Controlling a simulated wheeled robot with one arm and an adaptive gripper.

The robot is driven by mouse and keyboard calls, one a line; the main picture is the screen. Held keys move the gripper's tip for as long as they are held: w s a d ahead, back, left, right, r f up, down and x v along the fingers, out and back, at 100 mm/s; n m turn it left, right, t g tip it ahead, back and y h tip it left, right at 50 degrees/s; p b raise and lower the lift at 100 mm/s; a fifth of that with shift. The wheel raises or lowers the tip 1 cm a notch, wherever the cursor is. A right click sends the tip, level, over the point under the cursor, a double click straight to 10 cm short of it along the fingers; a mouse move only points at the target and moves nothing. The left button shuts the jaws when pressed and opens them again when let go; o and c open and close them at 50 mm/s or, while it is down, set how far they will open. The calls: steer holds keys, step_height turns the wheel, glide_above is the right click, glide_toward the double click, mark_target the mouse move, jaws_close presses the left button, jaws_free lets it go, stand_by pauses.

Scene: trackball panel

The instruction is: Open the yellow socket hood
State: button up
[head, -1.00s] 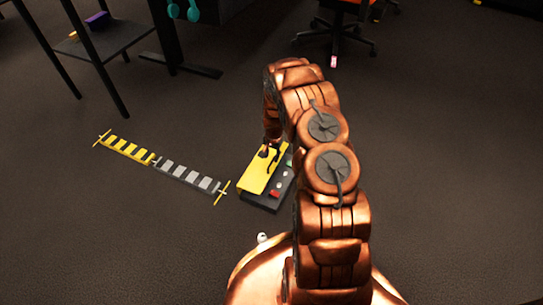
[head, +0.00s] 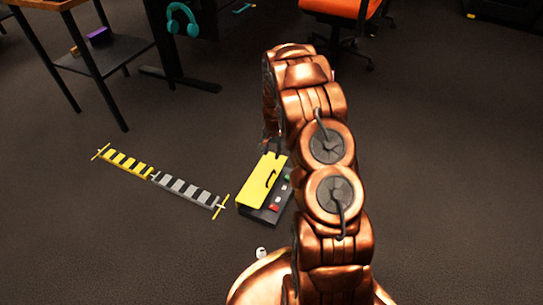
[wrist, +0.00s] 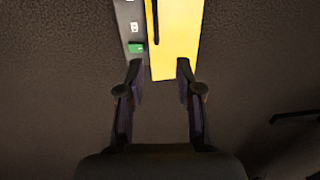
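The yellow socket hood (head: 259,183) is a flat yellow plate with a dark handle, lying over the left part of a dark panel box (head: 265,214) on the floor. It looks closed. In the wrist view the hood (wrist: 178,45) and its dark handle (wrist: 155,22) fill the top middle, with the grey panel strip (wrist: 128,22) to its left. My gripper (wrist: 157,72) is open and empty, its fingertips near the hood's edge; I cannot tell whether they touch it. In the head view my arm hides most of the gripper.
Green (head: 286,178) and red (head: 274,208) buttons show on the panel. Striped yellow (head: 127,162) and grey (head: 185,189) strips lie on the floor to the left. A dark shelf table (head: 110,60) and an orange chair (head: 340,8) stand behind.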

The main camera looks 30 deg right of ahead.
steer(key=shift+c, duration=0.2)
steer(key=shift+s+f, duration=0.1)
steer(key=shift+c, duration=0.8)
steer(key=s+f+m+y, duration=0.1)
steer(key=s+f, duration=0.1)
steer(key=s+a+f+m+y, duration=0.1)
steer(key=s+f+m+y, duration=0.1)
steer(key=f, duration=0.1)
steer(key=s+a+f+m+y, duration=0.1)
steer(key=s+f+m+y, duration=0.1)
steer(key=f, duration=0.1)
steer(key=shift+s, duration=0.15)
jaws_close()
steer(key=s+d+f+m+t+y+b, duration=0.1)
steer(key=s+d+f+m+t, duration=0.25)
steer(key=d+m+t, duration=0.3)
steer(key=s+d+f+m+t+y, duration=0.1)
steer(key=s+d+f+m+t, duration=0.2)
steer(key=d+f+m+t, duration=0.25)
steer(key=m+b, duration=0.1)
steer(key=b, duration=0.3)
glide_toward(263, 180)
steer(key=w+d, duration=0.1)
steer(key=w+d+f, duration=0.1)
steer(key=shift+w+d+f+y, duration=0.1)
steer(key=shift+d+f+y, duration=0.2)
steer(key=shift+d, duration=0.05)
steer(key=shift+w+a+r+b, duration=0.5)
steer(key=shift+w+a+r, duration=0.2)
steer(key=shift+w, duration=0.25)
